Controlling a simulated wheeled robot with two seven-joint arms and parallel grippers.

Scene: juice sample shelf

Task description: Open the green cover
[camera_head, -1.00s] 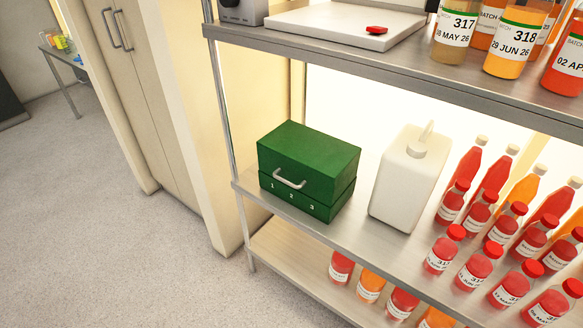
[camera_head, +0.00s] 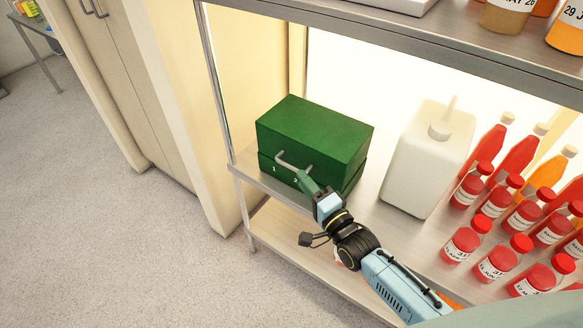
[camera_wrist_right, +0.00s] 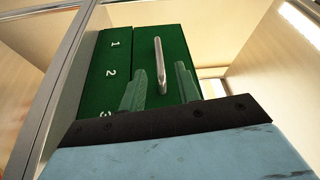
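The green box with its closed green cover (camera_head: 315,130) stands on the middle shelf at the left. A grey bar handle (camera_head: 287,162) sticks out of the cover's front, above the numbers on the lower part. In the right wrist view the handle (camera_wrist_right: 160,66) lies between the two fingers of my right gripper (camera_wrist_right: 160,85). The fingers are apart, with gaps to the handle on both sides. In the head view my right gripper (camera_head: 305,180) is at the handle, and the finger gap is hard to see there. My left gripper is not in view.
A white jug (camera_head: 428,160) stands right of the box. Several red and orange bottles (camera_head: 515,150) and red-capped jars (camera_head: 468,242) fill the shelf further right. The upper shelf (camera_head: 400,45) passes above the box. The shelf post (camera_head: 215,90) is at the left.

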